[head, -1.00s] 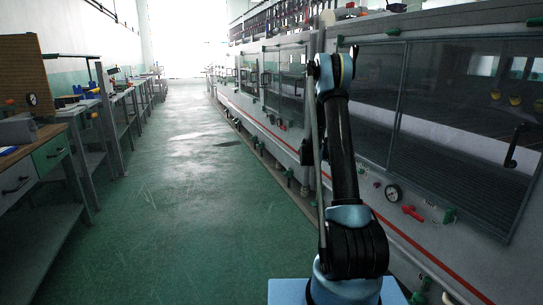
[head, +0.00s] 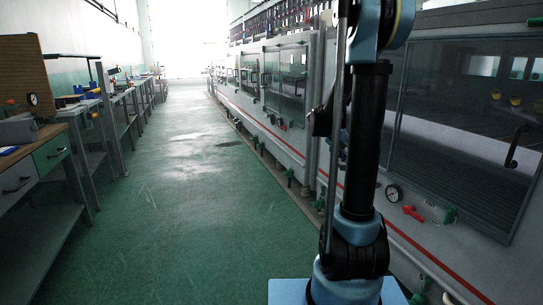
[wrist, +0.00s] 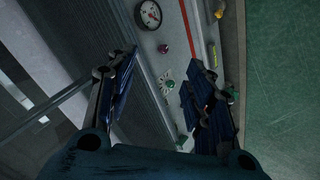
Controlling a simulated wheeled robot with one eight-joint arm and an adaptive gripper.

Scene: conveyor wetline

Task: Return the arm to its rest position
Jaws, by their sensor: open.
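My gripper (wrist: 160,82) shows in the wrist view with its two dark fingers spread apart and nothing between them. It hangs over the lower front panel of the wet line, with a gap between the fingers and the panel that I cannot judge. In the head view my arm stands nearly upright on its blue base at the right of the aisle. Its upper end runs out of the top of the picture. A dark part shows left of the upright link, but I cannot tell whether it is the gripper.
The wet line (head: 405,240) with glazed doors runs along the right, close to my arm. It carries a pressure gauge (head: 393,193), which also shows in the wrist view (wrist: 148,14), and a red valve handle (head: 412,213). Workbenches (head: 50,150) line the left. The green aisle (head: 190,220) is clear.

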